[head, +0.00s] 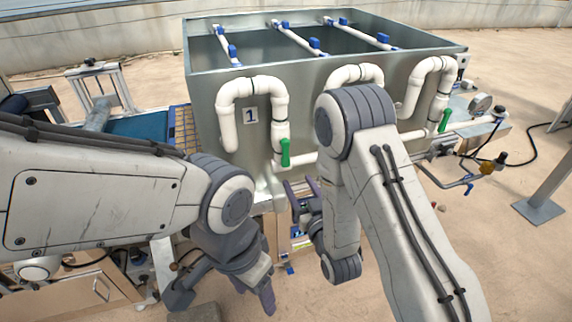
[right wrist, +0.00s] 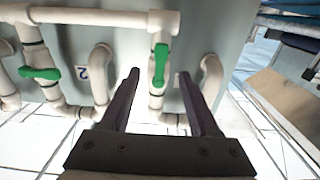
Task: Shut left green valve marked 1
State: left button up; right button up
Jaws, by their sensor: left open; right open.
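The green valve marked 1 (head: 285,152) is on the leftmost white pipe of the metal tank. Its handle is upright, in line with the pipe, and the "1" label (head: 250,115) is to its left. My right gripper (head: 302,188) is open and empty just below the handle in the head view. In the right wrist view, which looks upside down, this upright green handle (right wrist: 161,62) shows between the open fingertips (right wrist: 158,76), apparently beyond them. I cannot tell the exact gap. My left gripper (head: 222,293) is open and empty, low and left of the valve.
A second green handle (right wrist: 40,73) lies crosswise by the "2" label (right wrist: 83,72) in the right wrist view. My right arm hides that area in the head view. Another green handle (head: 445,120) is upright at right. The tank (head: 205,90) stands close ahead.

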aim_at(286, 162)
jog(key=p+x, duration=0.2)
jog(key=x, duration=0.7)
jog(key=shift+w+a+p, duration=0.1)
jog(key=shift+a+p, duration=0.05)
jog(key=shift+p, duration=0.2)
grip_shut()
dwell(0.9)
